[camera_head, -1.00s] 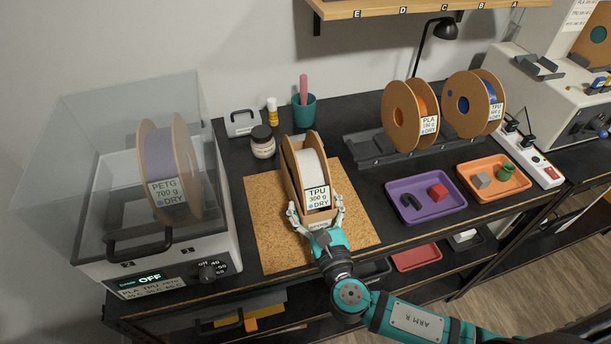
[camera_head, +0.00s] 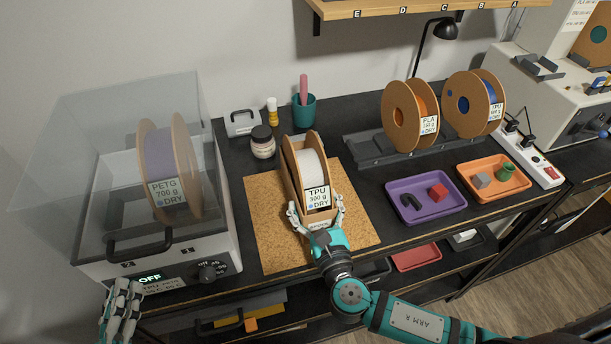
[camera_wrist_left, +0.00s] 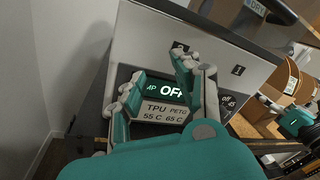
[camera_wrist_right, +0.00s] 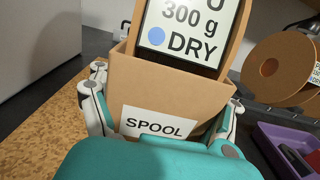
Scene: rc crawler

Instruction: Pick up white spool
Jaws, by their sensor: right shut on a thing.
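The white spool (camera_head: 311,168), with cardboard flanges and a "TPU 300 g DRY" label, stands upright in an open cardboard box on the cork mat (camera_head: 266,228). The box front, marked "SPOOL" (camera_wrist_right: 158,122), fills the right wrist view. My right gripper (camera_head: 317,215) is shut on this cardboard box, one finger on each side of its near end. My left gripper (camera_head: 122,288) is at the lower left of the head view, in front of the dryer. In the left wrist view it is open and empty (camera_wrist_left: 158,70) before the dryer's display panel.
The dryer (camera_head: 215,235), with a clear lid over a purple spool (camera_head: 160,150), stands left of the mat. A jar (camera_head: 263,143) and teal cup (camera_head: 304,112) are behind. Orange (camera_head: 425,112) and blue (camera_head: 490,92) spools stand on a rack, behind purple (camera_head: 432,211) and orange (camera_head: 513,193) trays.

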